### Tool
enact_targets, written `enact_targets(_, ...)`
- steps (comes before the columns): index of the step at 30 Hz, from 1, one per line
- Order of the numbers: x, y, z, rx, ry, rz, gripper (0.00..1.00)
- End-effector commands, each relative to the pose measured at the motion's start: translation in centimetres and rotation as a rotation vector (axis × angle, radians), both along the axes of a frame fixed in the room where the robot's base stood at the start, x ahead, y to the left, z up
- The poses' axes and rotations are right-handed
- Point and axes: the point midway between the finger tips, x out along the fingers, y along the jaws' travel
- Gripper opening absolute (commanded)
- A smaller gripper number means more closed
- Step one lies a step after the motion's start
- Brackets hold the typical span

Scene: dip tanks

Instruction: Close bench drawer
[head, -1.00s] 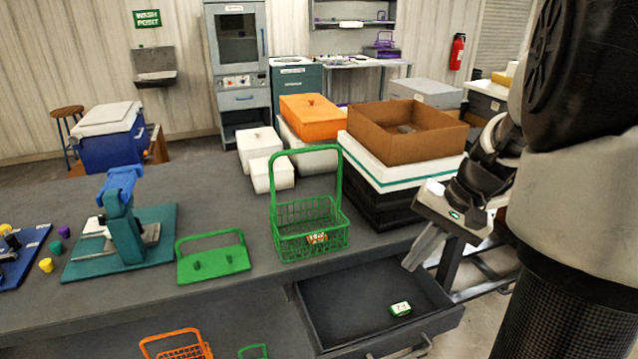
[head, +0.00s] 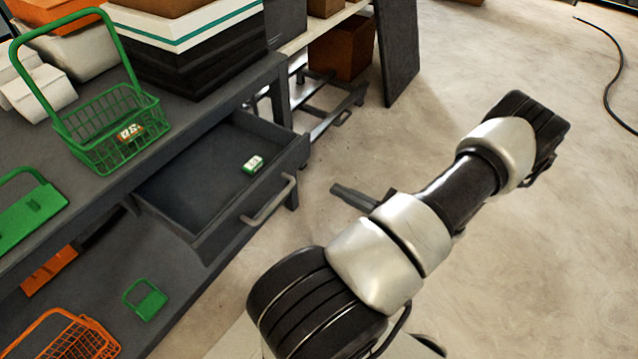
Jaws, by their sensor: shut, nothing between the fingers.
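The bench drawer (head: 285,160) is dark grey and stands pulled out from under the bench top. Its front panel has a light grey bar handle (head: 268,201). A small green and white box (head: 253,164) lies inside the drawer near the far end. My gripper (head: 338,190) shows only partly behind my arm, with its grey fingers pointing left towards the drawer front. The fingers are shut and empty. They are to the right of the handle with a gap in the picture, apart from it.
A green wire basket (head: 100,150) stands on the bench top (head: 150,165) above the drawer. An orange basket (head: 60,340) and a small green carrier (head: 145,299) are on the lower shelf. A dark upright panel (head: 398,50) stands behind.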

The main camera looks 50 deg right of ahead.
Motion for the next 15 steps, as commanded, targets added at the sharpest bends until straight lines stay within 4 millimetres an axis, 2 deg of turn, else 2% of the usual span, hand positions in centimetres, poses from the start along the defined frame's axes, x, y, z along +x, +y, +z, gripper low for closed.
enact_targets(15, 10.3, 0.9, 0.0, -0.002, 0.001, 0.007, 0.00)
